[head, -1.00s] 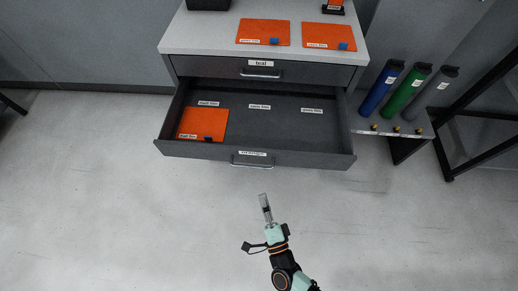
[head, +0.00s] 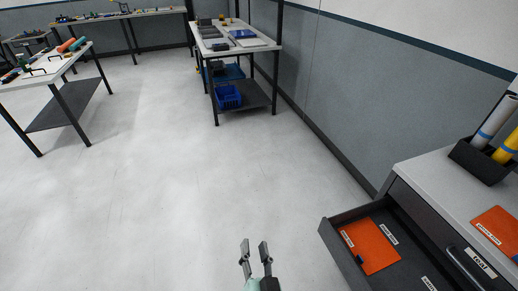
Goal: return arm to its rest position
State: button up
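My gripper (head: 255,257) is at the bottom centre of the head view, over bare floor. Its two fingers are spread apart with nothing between them. It is to the left of the open drawer (head: 337,255) and apart from it. An orange sheet (head: 369,246) with a small dark-blue piece at its corner lies in that drawer. Another orange sheet (head: 498,229) lies on the cabinet top (head: 440,180). The right part of the cabinet is cut off by the frame.
A black holder (head: 482,163) with white and yellow rolls stands on the cabinet. A workbench (head: 232,48) with blue bins (head: 228,97) below stands at the back. Another table (head: 45,68) is at the left. The floor between is clear.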

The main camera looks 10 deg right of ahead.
jog(key=s+a+r+n+g+h+p, duration=0.15)
jog(key=s+r+n+g+p, duration=0.3)
jog(key=r, duration=0.65)
notch_tip(320, 180, up, 35)
jog(key=p, duration=3.5)
jog(key=shift+s+t+p, duration=0.3)
jog(key=shift+t+p, duration=0.05)
jog(key=shift+t, duration=0.1)
jog(key=shift+f, duration=0.1)
notch_tip(320, 180, down, 56)
jog(key=b, duration=5.6)
jog(key=shift+a+f, duration=0.15)
jog(key=shift+f, duration=0.05)
